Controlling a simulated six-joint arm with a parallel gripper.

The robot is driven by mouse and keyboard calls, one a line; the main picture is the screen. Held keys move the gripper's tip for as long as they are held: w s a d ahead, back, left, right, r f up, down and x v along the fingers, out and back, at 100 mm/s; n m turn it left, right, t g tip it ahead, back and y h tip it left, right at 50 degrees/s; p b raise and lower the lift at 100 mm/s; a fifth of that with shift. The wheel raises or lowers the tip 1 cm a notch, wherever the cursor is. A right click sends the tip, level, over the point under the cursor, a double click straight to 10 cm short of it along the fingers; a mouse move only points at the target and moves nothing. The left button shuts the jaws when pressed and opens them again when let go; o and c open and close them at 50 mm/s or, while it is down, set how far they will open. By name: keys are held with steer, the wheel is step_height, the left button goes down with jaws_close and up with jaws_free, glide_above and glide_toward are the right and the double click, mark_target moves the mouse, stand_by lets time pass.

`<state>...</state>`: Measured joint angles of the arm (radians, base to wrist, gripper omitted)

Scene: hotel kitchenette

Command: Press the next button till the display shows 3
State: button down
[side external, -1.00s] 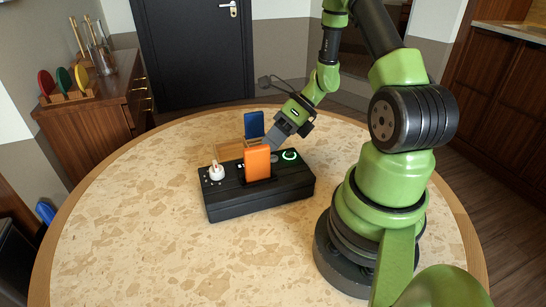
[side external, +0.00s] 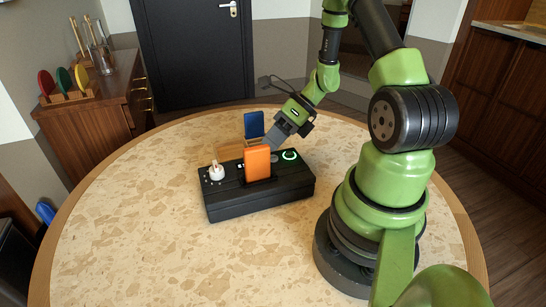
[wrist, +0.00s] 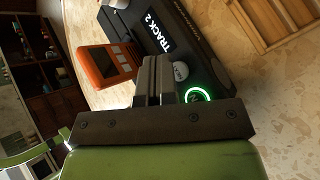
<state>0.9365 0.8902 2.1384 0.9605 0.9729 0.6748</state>
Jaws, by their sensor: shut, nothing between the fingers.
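A black dock box (side external: 225,208) stands on the round table, with an orange music player (side external: 257,163) upright in it. In the wrist view, the orange player (wrist: 106,64) shows a small screen, and the display (wrist: 160,33) on the box reads "TRACK 2". A pale round button (wrist: 181,71) and a green-lit ring button (wrist: 197,95) are on the box beside my fingers. My gripper (wrist: 153,60) is shut and empty, its tips low over the box top. In the side view, my gripper (side external: 275,141) is behind the player; whether it touches a button is hidden.
A white knob (side external: 216,172) stands at the box's left end. A blue phone (side external: 254,125) on a wooden stand (side external: 231,149) is behind the box. The front of the table (side external: 170,260) is clear.

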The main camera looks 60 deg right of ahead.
mark_target(273, 156)
stand_by(0.7)
steer(key=shift+f, duration=0.4)
steer(key=shift+f, duration=0.35)
stand_by(0.4)
stand_by(0.3)
steer(key=shift+r, duration=0.8)
steer(key=shift+r, duration=2.5)
